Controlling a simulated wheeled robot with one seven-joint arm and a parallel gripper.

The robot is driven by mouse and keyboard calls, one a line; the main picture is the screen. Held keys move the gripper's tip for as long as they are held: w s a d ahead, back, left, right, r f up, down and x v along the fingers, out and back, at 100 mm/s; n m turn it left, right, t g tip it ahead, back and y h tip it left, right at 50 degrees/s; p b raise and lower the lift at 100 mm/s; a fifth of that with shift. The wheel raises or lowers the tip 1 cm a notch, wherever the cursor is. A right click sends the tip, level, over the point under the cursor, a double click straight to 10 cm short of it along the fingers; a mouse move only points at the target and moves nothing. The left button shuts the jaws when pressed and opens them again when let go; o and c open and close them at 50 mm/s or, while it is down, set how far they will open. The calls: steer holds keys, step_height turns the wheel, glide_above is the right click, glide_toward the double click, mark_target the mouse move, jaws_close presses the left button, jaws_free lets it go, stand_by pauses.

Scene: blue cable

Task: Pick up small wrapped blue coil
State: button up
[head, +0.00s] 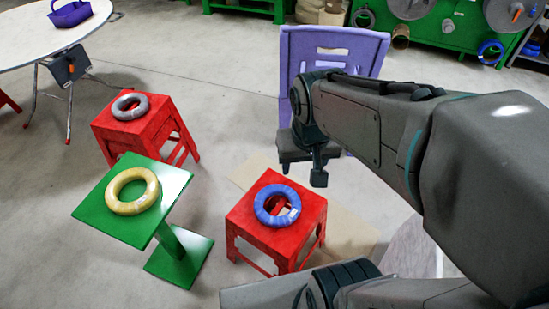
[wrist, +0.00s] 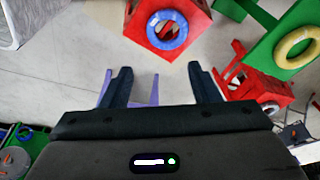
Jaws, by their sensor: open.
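The wrapped blue coil (head: 277,206) lies flat on top of a red stool (head: 250,233) in the middle of the head view, with a pale label on its right side. In the wrist view the blue coil (wrist: 167,29) is at the top middle on the red stool (wrist: 200,18), beyond the fingertips. My gripper (wrist: 158,72) is open and empty, its two dark fingers apart with floor and part of the purple chair between them. In the head view my arm hangs above and behind the stool, and the gripper (head: 319,176) is clear of the coil.
A yellow coil (head: 132,191) lies on a green stand (head: 100,215) at left. A grey coil (head: 130,106) lies on another red stool (head: 150,128) behind it. A purple chair (head: 300,52) stands behind my arm. A white table (head: 30,42) is at upper left.

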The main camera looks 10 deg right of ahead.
steer(key=w+d+f+m+g+b, duration=0.15)
steer(key=w+f+b, duration=0.25)
steer(key=f, duration=0.4)
steer(key=w+d+f+m+b, duration=0.1)
steer(key=w+f+m+b, duration=0.25)
steer(key=f, duration=0.35)
steer(key=w+d+f+m+g+b, duration=0.1)
steer(key=w+f+b, duration=0.25)
steer(key=f, duration=0.45)
steer(key=m+b, duration=0.4)
steer(key=b, duration=0.4)
glide_above(292, 213)
steer(key=f, duration=2.1)
steer(key=shift+d+f, duration=0.25)
steer(key=shift+w+a+f+b, duration=0.15)
steer(key=shift+f+b, duration=0.5)
steer(key=shift+f, duration=0.8)
steer(key=shift+s+a+f+b, duration=0.15)
steer(key=shift+f+b, duration=0.45)
steer(key=shift+f, duration=0.85)
steer(key=shift+c, duration=0.3)
steer(key=shift+w, duration=0.1)
jaws_close()
steer(key=shift+r, duration=0.1)
